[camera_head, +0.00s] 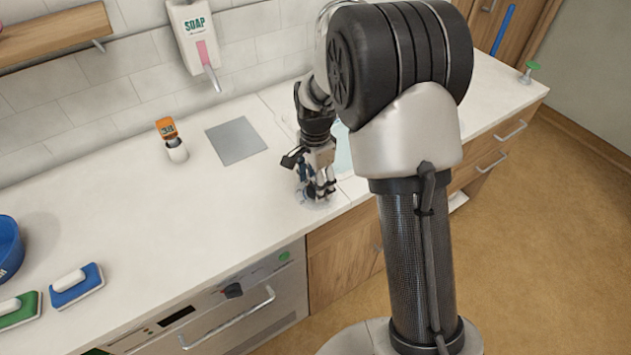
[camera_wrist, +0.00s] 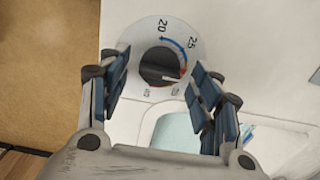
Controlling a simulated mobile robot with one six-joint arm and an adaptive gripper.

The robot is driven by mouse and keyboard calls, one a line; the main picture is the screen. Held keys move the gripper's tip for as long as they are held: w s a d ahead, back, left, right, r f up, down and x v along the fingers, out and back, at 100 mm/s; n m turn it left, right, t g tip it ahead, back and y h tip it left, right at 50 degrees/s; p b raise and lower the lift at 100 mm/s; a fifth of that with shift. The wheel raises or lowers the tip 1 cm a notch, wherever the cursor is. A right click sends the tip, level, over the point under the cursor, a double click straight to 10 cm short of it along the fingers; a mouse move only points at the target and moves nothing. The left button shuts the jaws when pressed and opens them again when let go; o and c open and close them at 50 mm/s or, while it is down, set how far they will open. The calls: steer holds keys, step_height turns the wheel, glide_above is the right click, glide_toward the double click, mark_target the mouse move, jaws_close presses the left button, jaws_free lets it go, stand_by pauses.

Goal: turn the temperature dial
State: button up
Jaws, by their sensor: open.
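The temperature dial (camera_wrist: 158,64) shows in the wrist view as a dark round knob on a pale grey disc. The disc has the numbers 20 and 25 at its top and a blue-to-red arc. A light pointer on the knob points right and slightly down. My gripper (camera_wrist: 164,80) is open, with one blue-padded finger on each side of the knob in the picture. I cannot tell whether either finger touches it. In the head view my gripper (camera_head: 318,192) is low over the counter's front edge and hides most of the dial.
A sink basin (camera_wrist: 172,135) lies beside the dial. On the counter (camera_head: 110,205) are an orange-topped device (camera_head: 167,129), a grey plate (camera_head: 236,141), a blue sponge brush (camera_head: 76,287) and a blue bowl (camera_head: 8,248). A soap dispenser (camera_head: 193,38) hangs on the wall.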

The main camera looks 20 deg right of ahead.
steer(key=c, duration=1.1)
steer(key=shift+o, duration=0.2)
steer(key=shift+n, duration=0.3)
steer(key=n+p, duration=0.2)
steer(key=n, duration=0.1)
steer(key=shift+r+n, duration=0.1)
steer(key=shift+n, duration=0.2)
steer(key=n+p, duration=0.2)
steer(key=n, duration=0.3)
steer(key=n+p, duration=0.2)
steer(key=n, duration=0.3)
steer(key=shift+n, duration=0.4)
steer(key=n+p, duration=0.1)
steer(key=n, duration=0.3)
steer(key=shift+n, duration=0.4)
